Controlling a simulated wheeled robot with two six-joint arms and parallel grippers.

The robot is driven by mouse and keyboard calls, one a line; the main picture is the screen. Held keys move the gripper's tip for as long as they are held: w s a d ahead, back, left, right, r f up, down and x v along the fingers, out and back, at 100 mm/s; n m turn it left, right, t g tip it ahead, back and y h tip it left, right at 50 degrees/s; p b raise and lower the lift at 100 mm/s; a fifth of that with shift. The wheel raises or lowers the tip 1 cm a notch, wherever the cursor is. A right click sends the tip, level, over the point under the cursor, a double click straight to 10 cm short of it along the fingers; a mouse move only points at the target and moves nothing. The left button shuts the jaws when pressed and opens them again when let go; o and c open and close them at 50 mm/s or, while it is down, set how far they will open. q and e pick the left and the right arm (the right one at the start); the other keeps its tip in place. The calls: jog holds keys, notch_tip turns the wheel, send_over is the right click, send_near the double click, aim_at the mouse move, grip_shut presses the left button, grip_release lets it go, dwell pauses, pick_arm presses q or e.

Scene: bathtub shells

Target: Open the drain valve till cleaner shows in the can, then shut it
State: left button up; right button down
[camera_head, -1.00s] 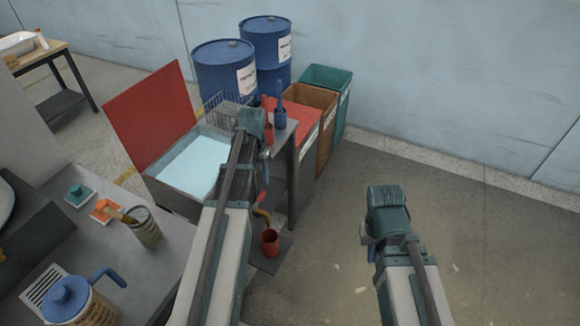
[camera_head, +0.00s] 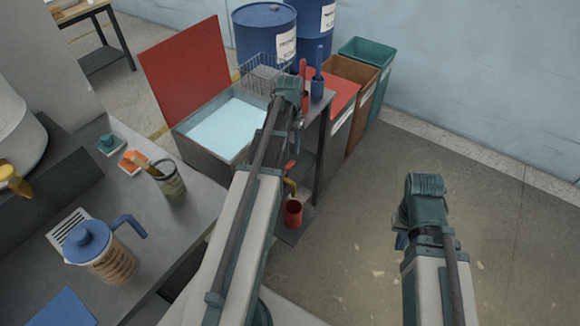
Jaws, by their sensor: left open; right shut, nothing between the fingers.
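The drain valve shows as a small red handle (camera_head: 289,166) and a brass spout (camera_head: 290,187) at the front of the open wash tank (camera_head: 205,160), which holds pale blue liquid. A red can (camera_head: 293,213) stands upright below the spout on a low dark plate. Its inside looks dark, and I cannot tell whether liquid is in it. My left gripper (camera_head: 299,118) is open, above the valve beside the tank's right side; its fingers are mostly hidden by its wrist. My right gripper (camera_head: 401,240) is shut and empty over bare floor, right of the can.
A grey counter at left holds a blue-lidded jug (camera_head: 103,252), a cup with a brush (camera_head: 170,181) and a blue sheet (camera_head: 64,308). A side stand by the tank bears red and blue bottles (camera_head: 317,85). Bins (camera_head: 365,52) and blue drums (camera_head: 264,32) stand behind. The floor at right is clear.

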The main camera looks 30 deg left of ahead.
aim_at(290, 164)
pick_arm(q)
notch_tip(290, 164, down, 9)
jog(key=b, duration=0.7)
jog(key=shift+r, duration=0.2)
grip_shut()
dwell(0.9)
